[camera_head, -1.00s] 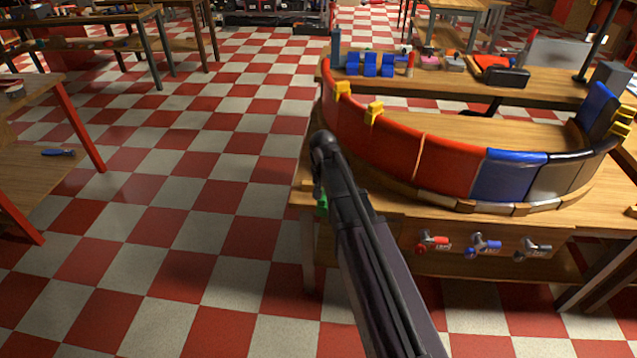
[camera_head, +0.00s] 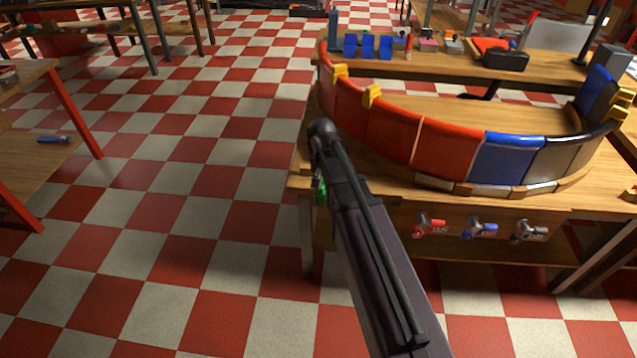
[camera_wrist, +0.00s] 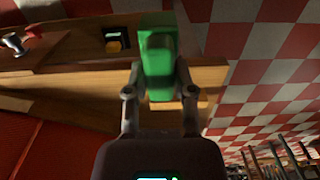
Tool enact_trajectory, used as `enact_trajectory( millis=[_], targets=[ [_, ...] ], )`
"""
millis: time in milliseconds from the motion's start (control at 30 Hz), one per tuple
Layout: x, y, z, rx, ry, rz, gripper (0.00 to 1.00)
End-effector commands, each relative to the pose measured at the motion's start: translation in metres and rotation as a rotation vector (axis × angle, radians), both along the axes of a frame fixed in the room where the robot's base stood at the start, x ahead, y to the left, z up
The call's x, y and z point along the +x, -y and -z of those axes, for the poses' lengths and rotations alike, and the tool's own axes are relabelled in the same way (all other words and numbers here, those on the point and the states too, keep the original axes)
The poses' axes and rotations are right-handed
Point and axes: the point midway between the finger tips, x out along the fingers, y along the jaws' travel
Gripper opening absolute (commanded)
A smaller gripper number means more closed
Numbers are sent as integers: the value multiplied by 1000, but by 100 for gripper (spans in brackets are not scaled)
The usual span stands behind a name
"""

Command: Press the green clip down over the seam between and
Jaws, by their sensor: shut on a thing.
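My gripper (camera_wrist: 160,92) is shut on the green clip (camera_wrist: 157,55), which shows between its two fingers in the wrist view. In the head view only a small green part of the clip (camera_head: 321,193) shows beside my dark arm, at the left end of the workbench; my arm hides most of the gripper there. The curved duct wall stands on the bench, with red panels (camera_head: 445,150), a blue panel (camera_head: 506,158) and dark panels (camera_head: 553,158). Yellow clips (camera_head: 372,95) sit on its upper rim. The held clip appears apart from the wall, to its left.
The wooden bench (camera_head: 300,182) carries red, blue and dark handled fittings (camera_head: 480,230) on its front. Blue blocks (camera_head: 368,46) and a black case (camera_head: 505,60) are at the back. A side table (camera_head: 25,150) stands at left. The checkered floor between them is clear.

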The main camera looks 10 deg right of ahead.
Motion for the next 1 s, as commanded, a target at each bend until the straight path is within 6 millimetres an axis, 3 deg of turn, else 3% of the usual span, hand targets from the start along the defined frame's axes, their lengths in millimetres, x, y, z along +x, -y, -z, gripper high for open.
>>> enact_trajectory(
  millis=[1000],
  targets=[
    [0,0,-42,0,0,0,0]
  ],
)
